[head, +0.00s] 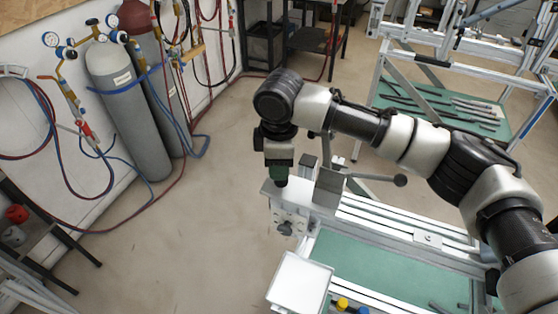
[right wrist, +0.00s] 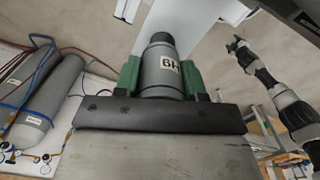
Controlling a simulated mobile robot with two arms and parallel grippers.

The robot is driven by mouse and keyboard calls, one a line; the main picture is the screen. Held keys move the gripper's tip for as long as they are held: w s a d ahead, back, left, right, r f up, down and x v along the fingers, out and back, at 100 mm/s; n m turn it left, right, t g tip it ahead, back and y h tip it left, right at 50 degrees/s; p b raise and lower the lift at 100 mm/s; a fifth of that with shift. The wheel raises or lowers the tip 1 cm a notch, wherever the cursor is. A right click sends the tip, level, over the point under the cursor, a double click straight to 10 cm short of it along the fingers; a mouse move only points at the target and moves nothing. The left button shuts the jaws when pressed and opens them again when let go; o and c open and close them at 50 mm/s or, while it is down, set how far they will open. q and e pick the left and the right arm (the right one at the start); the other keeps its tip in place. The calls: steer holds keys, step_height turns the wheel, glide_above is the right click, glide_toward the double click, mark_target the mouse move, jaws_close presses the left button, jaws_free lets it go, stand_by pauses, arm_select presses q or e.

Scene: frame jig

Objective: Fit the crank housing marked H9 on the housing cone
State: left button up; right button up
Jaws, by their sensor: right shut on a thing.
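The crank housing (right wrist: 165,66) is a grey cylinder with a darker, narrower end and a white label that reads H9, upside down in the right wrist view. My right gripper (right wrist: 162,84) is shut on it, with a green finger on each side. In the head view this gripper (head: 281,174) points down over the left end of the white jig frame (head: 300,197). The held housing's end is dark and small there; I cannot tell whether it touches anything. I cannot make out the housing cone.
A grey upright bracket (head: 328,187) and a crank handle (head: 399,180) stand close to the right of my gripper. A green panel (head: 375,262) lies inside the frame. Gas cylinders (head: 125,105) with hoses stand at the left wall. The floor (head: 190,240) between is clear.

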steer(key=shift+s+f, duration=0.3)
steer(key=shift+f, duration=0.95)
steer(key=shift+r, duration=0.2)
steer(key=shift+w+r+p, duration=0.1)
steer(key=shift+r+p, duration=0.85)
steer(key=shift+p, duration=0.5)
steer(key=shift+r+p, duration=0.7)
steer(key=shift+r, duration=0.05)
steer(key=shift+f, duration=0.85)
steer(key=shift+f, duration=0.1)
